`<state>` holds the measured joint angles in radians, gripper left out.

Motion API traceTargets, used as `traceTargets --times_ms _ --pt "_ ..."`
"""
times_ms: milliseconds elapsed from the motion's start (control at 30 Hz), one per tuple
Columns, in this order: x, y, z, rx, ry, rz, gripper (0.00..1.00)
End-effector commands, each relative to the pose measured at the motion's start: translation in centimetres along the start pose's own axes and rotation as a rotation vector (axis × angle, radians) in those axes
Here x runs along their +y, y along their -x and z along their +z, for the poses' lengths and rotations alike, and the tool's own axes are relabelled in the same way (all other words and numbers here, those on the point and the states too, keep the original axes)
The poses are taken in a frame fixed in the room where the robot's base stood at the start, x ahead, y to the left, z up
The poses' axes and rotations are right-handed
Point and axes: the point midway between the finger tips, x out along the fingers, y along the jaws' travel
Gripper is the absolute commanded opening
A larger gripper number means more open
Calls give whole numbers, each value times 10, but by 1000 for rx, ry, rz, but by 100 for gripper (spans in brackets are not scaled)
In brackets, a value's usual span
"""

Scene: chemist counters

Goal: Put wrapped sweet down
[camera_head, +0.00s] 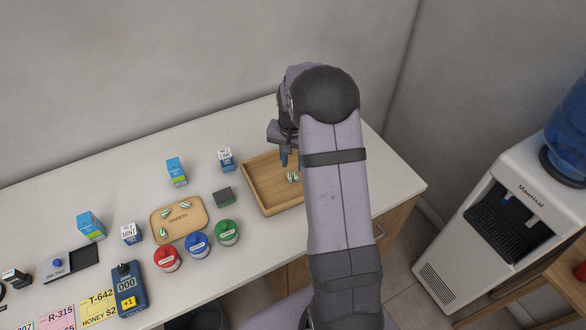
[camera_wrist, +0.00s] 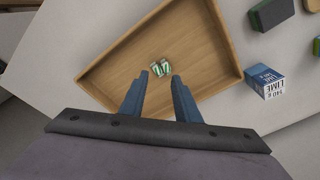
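Two green-and-white wrapped sweets (camera_head: 293,177) lie close together in the wooden tray (camera_head: 262,182). In the wrist view the sweets (camera_wrist: 160,68) rest on the bare floor of the tray (camera_wrist: 203,48). My gripper (camera_head: 284,163) is over the tray, beside the sweets. In the wrist view the two blue fingers of my gripper (camera_wrist: 161,75) are apart, with the sweets showing just beyond the gap between their tips. Nothing appears clasped. Several more wrapped sweets lie on the tan sweets board (camera_head: 180,220). My arm hides the tray's right part in the head view.
Left of the tray are a dark green block (camera_head: 223,196) and a lime box (camera_head: 227,160). Red (camera_head: 168,260), blue (camera_head: 198,245) and green (camera_head: 227,233) jars stand along the front. A blue carton (camera_head: 177,172) stands behind the board. The right counter end looks clear.

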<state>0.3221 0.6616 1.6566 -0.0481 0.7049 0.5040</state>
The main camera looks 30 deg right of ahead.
Motion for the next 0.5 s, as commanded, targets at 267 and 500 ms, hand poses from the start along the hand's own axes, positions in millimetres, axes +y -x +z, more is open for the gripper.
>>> traceTargets --times_ms 267,500 --pt "-1 50 -1 5 1 -3 29" --pt "0 75 0 2 1 -1 29"
